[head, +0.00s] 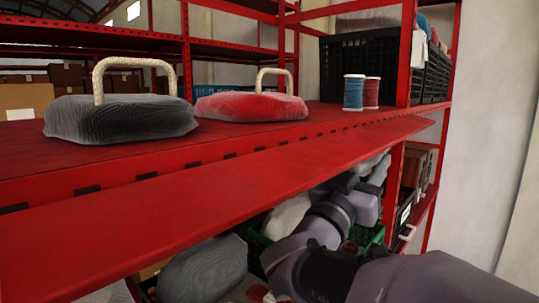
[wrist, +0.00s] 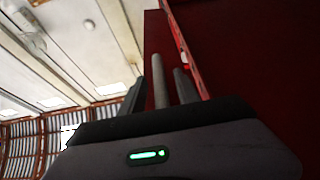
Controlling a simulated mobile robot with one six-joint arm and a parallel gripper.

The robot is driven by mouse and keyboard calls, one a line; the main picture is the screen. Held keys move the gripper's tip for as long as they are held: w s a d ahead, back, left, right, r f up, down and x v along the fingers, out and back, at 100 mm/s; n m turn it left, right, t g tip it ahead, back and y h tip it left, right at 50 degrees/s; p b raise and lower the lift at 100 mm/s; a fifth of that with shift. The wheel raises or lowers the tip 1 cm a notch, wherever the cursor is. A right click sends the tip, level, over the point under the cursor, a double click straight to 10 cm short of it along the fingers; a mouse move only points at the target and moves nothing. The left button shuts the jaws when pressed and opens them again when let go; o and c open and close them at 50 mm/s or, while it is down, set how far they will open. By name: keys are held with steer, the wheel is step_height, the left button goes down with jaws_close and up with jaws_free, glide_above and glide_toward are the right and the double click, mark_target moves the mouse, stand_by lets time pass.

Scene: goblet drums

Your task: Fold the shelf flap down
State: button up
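The shelf flap (head: 200,205) is a long red panel along the front edge of the red shelf, joined at a row of dark slots. In the head view it sticks outward, roughly in line with the shelf top; its exact angle is hard to tell. My arm reaches in below the flap at the right, and my gripper is hidden there. In the wrist view my gripper (wrist: 158,95) points upward beside dark red panels, with its dark fingers apart. A grey rod (wrist: 158,80) shows between them; I cannot tell what it belongs to.
A grey bag (head: 120,118) and a red bag (head: 250,106), each with a rope handle, sit on the shelf. Blue and red spools (head: 354,93) stand near a black crate (head: 360,65). Below are grey bundles (head: 205,270) and a green crate (head: 257,250).

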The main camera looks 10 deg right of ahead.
steer(key=shift+r, duration=0.1)
jaws_close()
stand_by(1.4)
